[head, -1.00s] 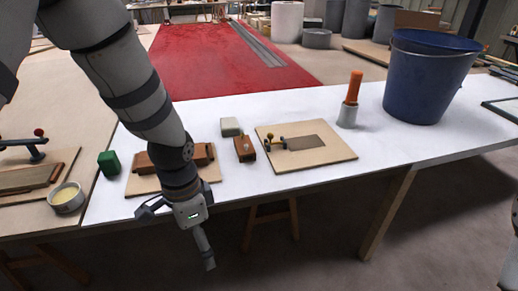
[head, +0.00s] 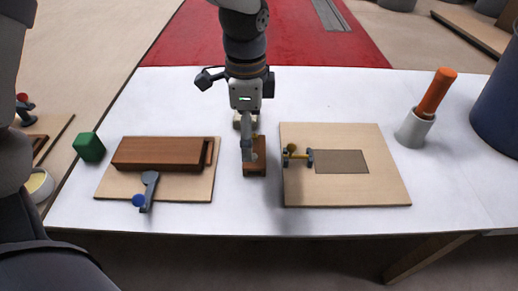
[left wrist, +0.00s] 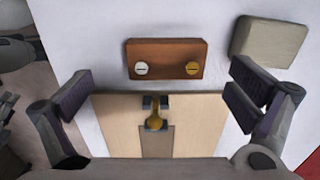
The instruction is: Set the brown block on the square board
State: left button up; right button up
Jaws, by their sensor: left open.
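The small brown block (head: 254,168) lies on the white table, partly hidden by my gripper in the head view. In the left wrist view the brown block (left wrist: 166,50) shows one silver and one gold screw-like disc on its side. The pale board (head: 385,190), with a grey rectangular patch, lies just right of it; it also shows in the left wrist view (left wrist: 198,140). A small clamp with a gold knob (head: 291,149) stands at its left edge. My left gripper (head: 248,138) is open and empty above the block. My right gripper is out of view.
A second board (head: 180,195) at left carries a long brown block (head: 158,153) and a blue-knobbed clamp (head: 145,192). A green block (head: 89,147), a pale grey block (left wrist: 268,40), a cup with an orange-handled tool (head: 415,128) and a blue bucket (head: 497,95) stand around.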

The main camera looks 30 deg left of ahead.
aim_at(255, 151)
pick_arm(q)
jog(key=f, duration=0.4)
jog(key=w+f+b, duration=0.1)
jog(key=f, duration=0.1)
jog(key=shift+w+d+f, duration=0.1)
jog(key=shift+d, duration=0.2)
jog(key=c, duration=1.2)
jog(key=shift+o, duration=0.2)
